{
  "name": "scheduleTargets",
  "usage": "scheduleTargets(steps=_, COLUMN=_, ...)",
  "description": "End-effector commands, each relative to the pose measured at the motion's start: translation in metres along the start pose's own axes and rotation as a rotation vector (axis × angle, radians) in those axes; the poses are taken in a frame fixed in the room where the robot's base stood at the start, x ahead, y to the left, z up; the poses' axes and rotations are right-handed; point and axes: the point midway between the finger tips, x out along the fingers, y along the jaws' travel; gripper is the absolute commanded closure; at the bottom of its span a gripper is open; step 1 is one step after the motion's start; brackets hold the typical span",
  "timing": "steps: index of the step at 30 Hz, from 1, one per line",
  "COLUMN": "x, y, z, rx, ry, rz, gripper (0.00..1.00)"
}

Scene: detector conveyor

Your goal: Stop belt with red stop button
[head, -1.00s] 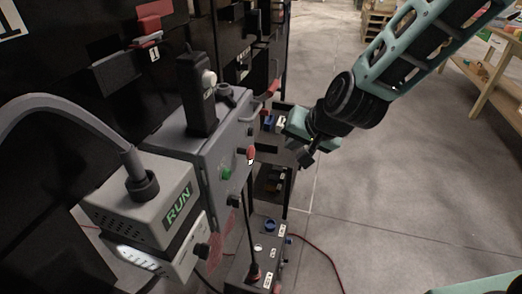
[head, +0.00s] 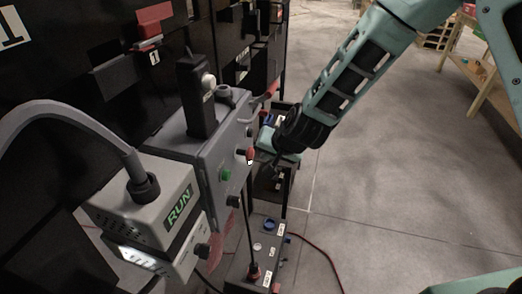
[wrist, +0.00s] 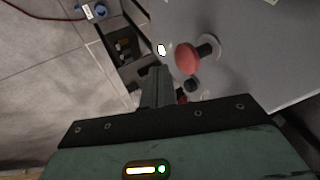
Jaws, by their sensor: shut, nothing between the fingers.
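The red stop button (head: 251,154) sticks out from the front of a grey control box (head: 207,150), above a green button (head: 225,174). In the wrist view the red button (wrist: 187,58) shows as a round red cap on a dark stem with a pale collar. My gripper (head: 272,166) is to the right of the button in the head view, with its dark fingers hard to see against the dark background. In the wrist view my gripper's fingers (wrist: 157,75) are shut and empty, below and left of the red cap, apparently apart from it.
A grey unit with a lit RUN display (head: 179,208) stands at the left, with a thick cable on top. A dark lower box (head: 245,262) with a red cable sits below the control box. The floor (head: 400,190) at the right is clear.

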Motion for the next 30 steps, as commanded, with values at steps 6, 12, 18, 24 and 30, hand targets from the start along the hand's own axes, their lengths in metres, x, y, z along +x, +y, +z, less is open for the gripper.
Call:
scheduleTargets(steps=6, x=0.007, y=-0.015, z=0.0, rx=0.001, ry=-0.001, rz=0.002, gripper=1.0)
scheduleTargets(steps=12, x=0.009, y=-0.016, z=0.0, rx=0.002, ry=-0.001, rz=0.002, gripper=1.0)
scheduleTargets(steps=18, x=0.009, y=-0.017, z=0.0, rx=0.002, ry=-0.001, rz=0.002, gripper=1.0)
scheduleTargets(steps=24, x=0.015, y=-0.034, z=-0.001, rx=0.0, ry=-0.002, rz=0.001, gripper=1.0)
scheduleTargets(steps=30, x=0.021, y=-0.042, z=0.0, rx=0.0, ry=0.0, rz=-0.002, gripper=1.0)
